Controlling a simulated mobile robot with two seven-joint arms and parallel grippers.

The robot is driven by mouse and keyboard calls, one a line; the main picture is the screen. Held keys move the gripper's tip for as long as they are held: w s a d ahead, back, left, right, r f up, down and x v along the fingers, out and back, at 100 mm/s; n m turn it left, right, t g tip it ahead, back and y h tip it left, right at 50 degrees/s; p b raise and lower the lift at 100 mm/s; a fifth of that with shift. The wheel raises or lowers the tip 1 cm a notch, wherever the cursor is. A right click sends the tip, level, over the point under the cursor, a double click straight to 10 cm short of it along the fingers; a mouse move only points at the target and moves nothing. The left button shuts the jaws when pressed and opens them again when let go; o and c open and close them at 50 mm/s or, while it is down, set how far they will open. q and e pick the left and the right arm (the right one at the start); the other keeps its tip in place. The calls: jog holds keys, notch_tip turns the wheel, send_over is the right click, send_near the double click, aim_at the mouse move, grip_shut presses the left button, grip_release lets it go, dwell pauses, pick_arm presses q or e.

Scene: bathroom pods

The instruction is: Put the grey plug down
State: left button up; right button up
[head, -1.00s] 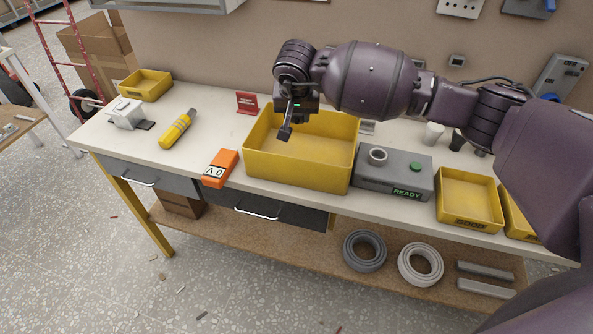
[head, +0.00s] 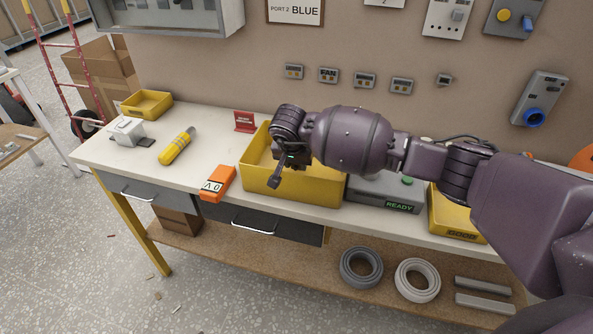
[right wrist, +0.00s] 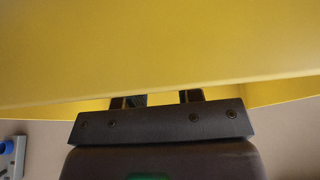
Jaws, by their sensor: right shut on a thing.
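My right gripper (head: 276,178) hangs over the front part of the large yellow bin (head: 295,187), pointing down and a little left. It is shut on a small dark grey piece, taken as the grey plug, which I cannot tell clearly from the fingertips. In the right wrist view, the two fingers (right wrist: 163,98) run in behind a broad yellow bin wall (right wrist: 160,50), and their tips and what they hold are hidden. I cannot tell whether the piece touches the bin. My left gripper is not in view.
An orange meter (head: 218,183) lies left of the bin and a yellow cylinder (head: 177,146) farther left. A red sign (head: 244,121) stands behind. A grey box marked READY (head: 385,197) is right of the bin, partly behind my arm.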

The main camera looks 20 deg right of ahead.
notch_tip(320, 180, down, 3)
jog(key=shift+s+f, duration=0.1)
jog(key=shift+f, duration=0.05)
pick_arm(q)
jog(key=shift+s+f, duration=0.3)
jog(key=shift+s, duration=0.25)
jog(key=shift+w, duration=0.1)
pick_arm(e)
jog(key=shift+f, duration=0.1)
jog(key=shift+f, duration=0.1)
jog(key=o, duration=1)
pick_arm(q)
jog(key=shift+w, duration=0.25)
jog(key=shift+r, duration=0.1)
pick_arm(e)
jog(key=shift+r, duration=0.5)
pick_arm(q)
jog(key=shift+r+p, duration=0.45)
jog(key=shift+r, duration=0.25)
pick_arm(e)
jog(key=v, duration=1.1)
jog(key=shift+r, duration=0.15)
